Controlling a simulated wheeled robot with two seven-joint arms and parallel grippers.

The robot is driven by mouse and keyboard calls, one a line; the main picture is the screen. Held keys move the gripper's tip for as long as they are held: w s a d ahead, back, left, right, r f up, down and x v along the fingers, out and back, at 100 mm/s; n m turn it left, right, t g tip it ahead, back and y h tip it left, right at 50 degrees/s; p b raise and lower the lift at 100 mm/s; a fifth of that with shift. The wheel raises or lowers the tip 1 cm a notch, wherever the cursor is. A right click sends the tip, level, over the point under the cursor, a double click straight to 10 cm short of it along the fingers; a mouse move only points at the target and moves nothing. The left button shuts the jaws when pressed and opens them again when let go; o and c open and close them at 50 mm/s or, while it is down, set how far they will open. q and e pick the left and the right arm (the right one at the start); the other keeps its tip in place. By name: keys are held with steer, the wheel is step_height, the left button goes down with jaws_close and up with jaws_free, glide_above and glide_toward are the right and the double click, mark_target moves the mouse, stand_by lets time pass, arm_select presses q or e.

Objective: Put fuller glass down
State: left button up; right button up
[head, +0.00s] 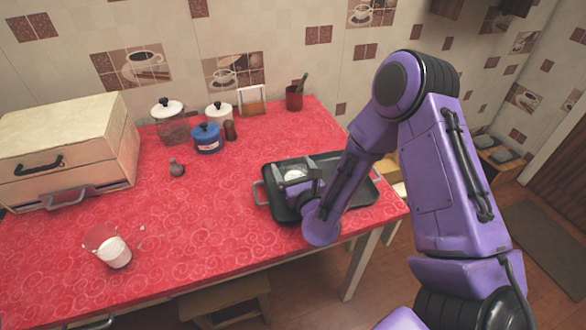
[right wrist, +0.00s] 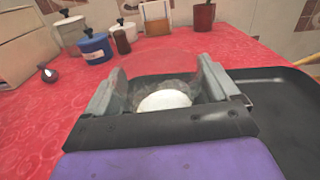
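One clear glass (head: 115,250) with white contents stands on the red counter at the left. Another clear glass (right wrist: 162,72) with white contents (right wrist: 165,100) is between the fingers of my right gripper (head: 298,170). My right gripper (right wrist: 160,92) looks shut on that glass, with a finger on each side. It is over the left part of a dark tray (head: 283,207); I cannot tell whether the glass touches the tray. The tray also shows in the right wrist view (right wrist: 285,95). My left gripper is not in view.
A bread box (head: 70,150) stands at the back left. Jars, a blue pot (head: 207,139), a napkin holder (head: 252,102) and a red cup (head: 294,98) stand along the back. The counter's front middle is clear.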

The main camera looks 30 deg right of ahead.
steer(key=shift+o, duration=0.4)
steer(key=shift+r, duration=0.1)
steer(key=shift+r, duration=0.2)
steer(key=v, duration=0.2)
steer(key=b+v, duration=0.1)
steer(key=v, duration=0.3)
steer(key=shift+s+f+b, duration=0.2)
steer(key=shift+f+b, duration=0.1)
steer(key=p+v, duration=0.1)
steer(key=v, duration=0.1)
steer(key=r+p+v, duration=0.1)
steer(key=p+v, duration=0.1)
steer(key=shift+s+a+p, duration=0.1)
steer(key=shift+s+p, duration=0.1)
steer(key=shift+p, duration=0.1)
steer(key=shift+s+a+f+p, duration=0.15)
steer(key=shift+s+p, duration=0.15)
steer(key=shift+s, duration=0.2)
steer(key=shift+s+f, duration=0.1)
